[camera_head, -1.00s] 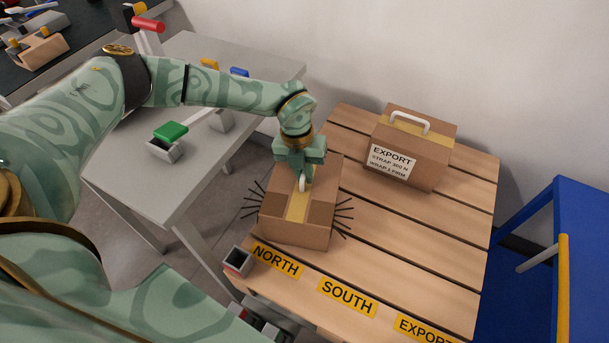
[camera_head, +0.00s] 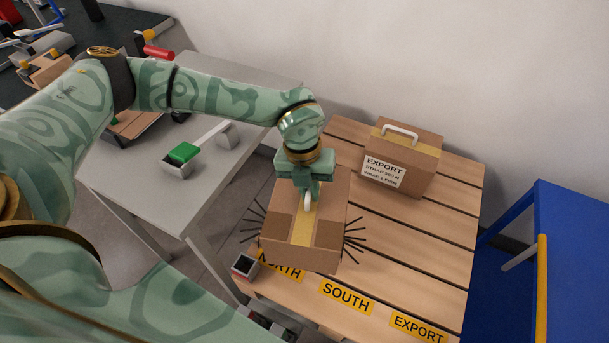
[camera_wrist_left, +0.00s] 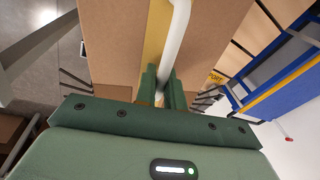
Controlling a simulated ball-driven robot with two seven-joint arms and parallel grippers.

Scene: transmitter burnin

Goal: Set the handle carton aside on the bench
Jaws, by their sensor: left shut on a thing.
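A brown handle carton (camera_head: 300,252) with a yellow tape strip and dark thin bristles sticking out on both sides is over the front left of the slatted wooden bench top. My left gripper (camera_head: 307,200) is shut on its white handle, directly above the carton. In the left wrist view the white handle (camera_wrist_left: 176,35) runs between the jaws of the gripper (camera_wrist_left: 162,88), with the carton top (camera_wrist_left: 115,45) beyond. The carton hides part of the NORTH label (camera_head: 285,270). Whether its underside touches the slats cannot be seen. My right gripper is not in view.
A second carton (camera_head: 412,165), labelled EXPORT, with a white handle, stands at the back of the slatted top (camera_head: 440,235). Slats to the right are bare. A grey table (camera_head: 200,190) with a green-topped block (camera_head: 182,155) is left; a blue frame (camera_head: 570,250) is right.

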